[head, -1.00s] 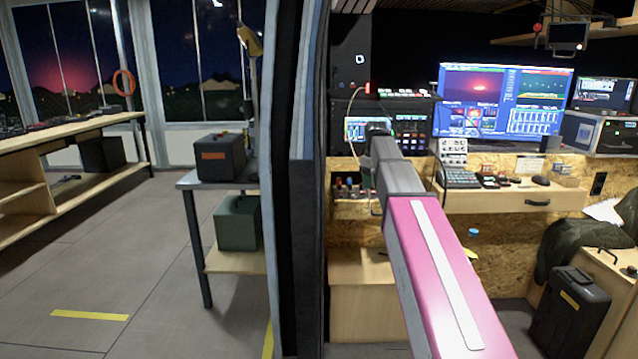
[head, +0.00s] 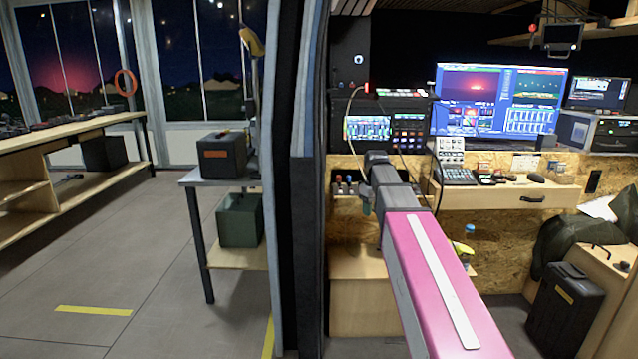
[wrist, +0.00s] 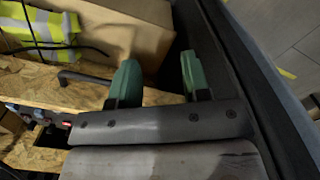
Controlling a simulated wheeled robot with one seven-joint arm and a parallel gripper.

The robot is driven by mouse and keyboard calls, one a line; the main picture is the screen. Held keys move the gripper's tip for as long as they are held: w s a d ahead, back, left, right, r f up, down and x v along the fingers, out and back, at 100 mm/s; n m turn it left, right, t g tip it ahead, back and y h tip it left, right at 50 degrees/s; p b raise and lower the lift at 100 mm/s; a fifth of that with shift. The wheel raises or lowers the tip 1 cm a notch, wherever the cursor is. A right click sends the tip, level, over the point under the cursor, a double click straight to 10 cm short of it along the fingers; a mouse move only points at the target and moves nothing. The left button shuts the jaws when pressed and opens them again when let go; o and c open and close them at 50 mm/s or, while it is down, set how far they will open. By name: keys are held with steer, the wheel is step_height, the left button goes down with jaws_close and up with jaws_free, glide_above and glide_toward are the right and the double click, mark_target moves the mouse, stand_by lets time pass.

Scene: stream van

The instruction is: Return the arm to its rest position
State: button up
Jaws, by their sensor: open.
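My arm reaches forward from the bottom of the head view, with a pink link (head: 440,280) and a grey elbow section (head: 390,190) beyond it. The far end of the arm is mostly hidden behind these links. My gripper (wrist: 159,80) shows in the wrist view with two green fingers apart. Nothing is held between the fingers. Below it in the wrist view are a cardboard-coloured box (wrist: 125,30) and wooden board surfaces.
A dark door edge (head: 303,200) stands close left of my arm. Ahead is a desk (head: 500,195) with monitors (head: 500,100) and a mixer. A black case (head: 565,310) stands on the floor at right. A side table (head: 195,180) is outside at left.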

steer(key=s+f+m, duration=0.3)
steer(key=s+f, duration=0.8)
steer(key=f, duration=0.2)
steer(key=s+f+m, duration=0.3)
steer(key=s+f, duration=0.8)
steer(key=f, duration=0.3)
